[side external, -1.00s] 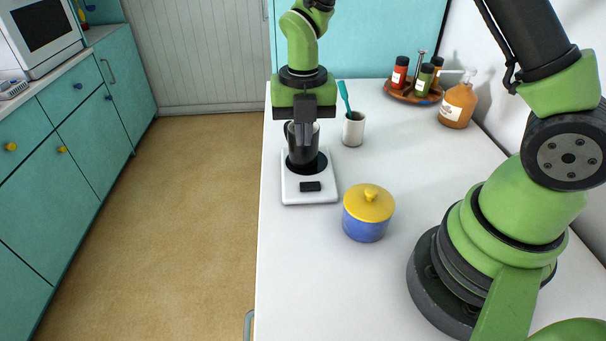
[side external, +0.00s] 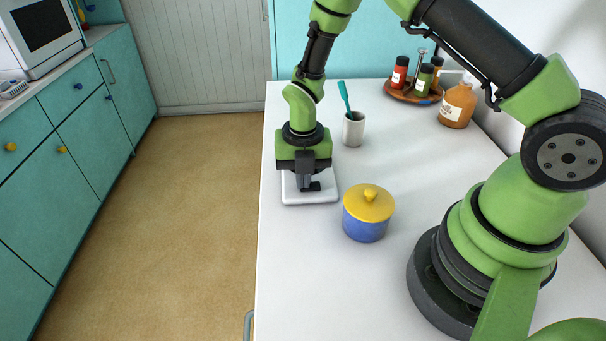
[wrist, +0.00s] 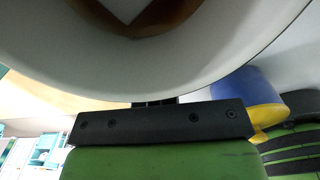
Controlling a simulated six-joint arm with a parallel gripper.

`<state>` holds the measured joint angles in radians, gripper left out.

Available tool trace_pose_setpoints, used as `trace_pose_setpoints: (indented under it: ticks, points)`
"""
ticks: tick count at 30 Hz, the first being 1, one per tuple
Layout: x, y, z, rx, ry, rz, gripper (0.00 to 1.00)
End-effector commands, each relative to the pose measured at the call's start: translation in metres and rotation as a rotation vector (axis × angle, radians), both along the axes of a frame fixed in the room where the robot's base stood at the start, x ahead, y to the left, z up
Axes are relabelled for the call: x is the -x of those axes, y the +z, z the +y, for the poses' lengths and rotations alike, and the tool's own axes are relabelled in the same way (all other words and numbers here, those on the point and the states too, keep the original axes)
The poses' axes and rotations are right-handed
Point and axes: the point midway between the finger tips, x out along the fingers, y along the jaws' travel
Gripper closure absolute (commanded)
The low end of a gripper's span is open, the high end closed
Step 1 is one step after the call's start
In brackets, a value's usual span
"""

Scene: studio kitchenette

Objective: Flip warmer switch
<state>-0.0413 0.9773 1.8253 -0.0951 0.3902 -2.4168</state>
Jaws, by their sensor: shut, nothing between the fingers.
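The white warmer (side external: 326,193) sits on the white counter in the side external view. Its small black switch (side external: 315,186) shows at the front of the base, partly covered by my gripper. My gripper (side external: 304,188) points down over the front of the warmer, shut and empty, with its fingertips at the switch's left part. I cannot tell whether they touch it or which way it is set. My gripper and wrist hide the dark mug and the warmer's plate. The wrist view shows the gripper's dark mount (wrist: 160,123), but its fingertips cannot be made out.
A blue pot with a yellow lid (side external: 367,215) stands close to the right of the warmer. A white cup with a teal utensil (side external: 353,130) is behind it. A spice tray (side external: 401,95) and an orange bottle (side external: 457,105) stand at the back right. The front counter is clear.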

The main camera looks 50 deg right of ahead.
Motion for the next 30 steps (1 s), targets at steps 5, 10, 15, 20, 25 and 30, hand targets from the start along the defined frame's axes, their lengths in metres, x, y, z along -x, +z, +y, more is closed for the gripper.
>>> trace_pose_setpoints:
  ticks: [5, 10, 15, 20, 25, 30]
  points:
    - [0.000, -0.003, 0.000, 0.000, 0.000, 0.000, 1.00]
    - [0.000, -0.003, 0.000, 0.000, 0.000, 0.001, 1.00]
    - [0.005, -0.001, -0.004, 0.000, -0.001, 0.003, 1.00]
    - [0.009, 0.003, -0.009, 0.000, -0.001, 0.003, 1.00]
    - [0.010, 0.003, -0.010, 0.000, 0.000, 0.001, 1.00]
    - [0.010, 0.004, -0.010, 0.000, 0.000, 0.000, 1.00]
